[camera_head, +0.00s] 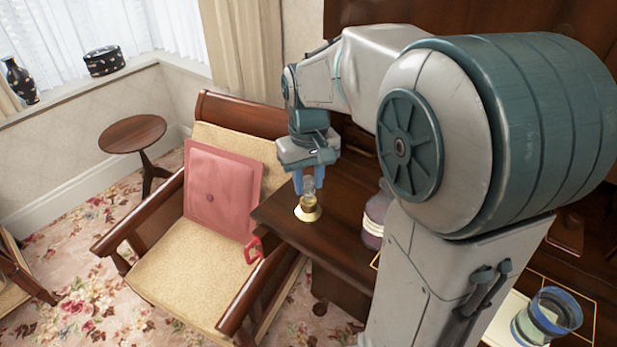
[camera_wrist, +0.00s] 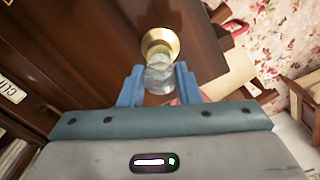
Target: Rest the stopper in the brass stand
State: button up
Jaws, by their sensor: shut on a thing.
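The glass stopper (camera_wrist: 159,77) is clear and faceted. My gripper (camera_wrist: 159,84) is shut on it, with a blue finger on each side. The brass stand (camera_wrist: 158,43) is a round gold cup on the dark wooden desk top. In the head view the brass stand (camera_head: 308,210) is near the desk's left corner, and my gripper (camera_head: 310,181) is right above it with the stopper (camera_head: 309,184) between the fingers. The stopper's lower end is at or just over the stand's rim; I cannot tell whether they touch.
A purple glass bottle (camera_head: 375,218) with a pale label stands right of the stand, partly hidden by my arm. A blue-green glass jar (camera_head: 546,316) is at the lower right. An armchair (camera_head: 190,270) with a pink cushion (camera_head: 220,190) is left of the desk (camera_head: 345,200).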

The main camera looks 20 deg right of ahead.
aim_at(309, 179)
jog(key=shift+f+b, duration=0.7)
jog(key=shift+f, duration=0.35)
jog(key=o, duration=0.9)
jog(key=shift+r, duration=0.1)
notch_tip(309, 179, up, 14)
jog(key=shift+f, duration=0.1)
jog(key=shift+s, duration=0.1)
